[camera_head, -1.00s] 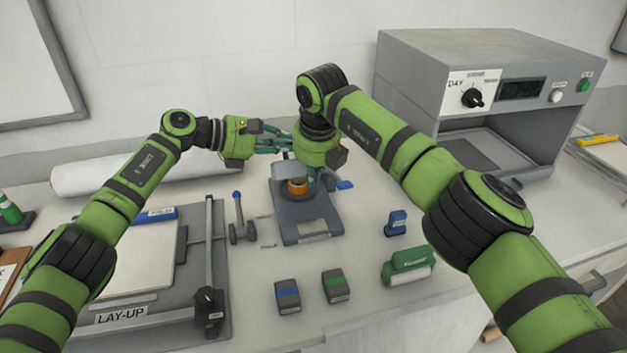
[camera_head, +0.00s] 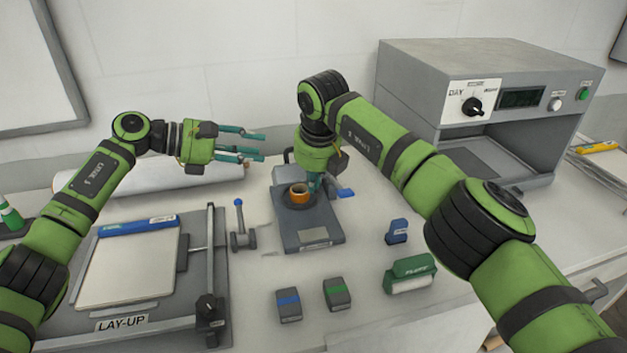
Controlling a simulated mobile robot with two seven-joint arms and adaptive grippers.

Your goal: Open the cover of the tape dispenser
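The tape dispenser (camera_head: 312,236) is a dark grey base on the bench, with an orange-brown tape roll (camera_head: 299,194) on it and a blue lever (camera_head: 345,192) at its right side. A grey part, perhaps the cover (camera_head: 287,157), shows at its back, mostly behind my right gripper. My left gripper (camera_head: 263,145) is open and empty, in the air to the left of the dispenser and apart from it. My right gripper (camera_head: 313,184) points down at the dispenser beside the tape roll. Its fingertips are partly hidden, so I cannot tell whether they hold anything.
A lay-up cutting board (camera_head: 125,318) with a lever arm lies at left. Grey blocks (camera_head: 288,304), a blue stamp (camera_head: 397,231) and a green roller tool (camera_head: 411,274) lie in front and right. A grey machine (camera_head: 420,85) stands at back right.

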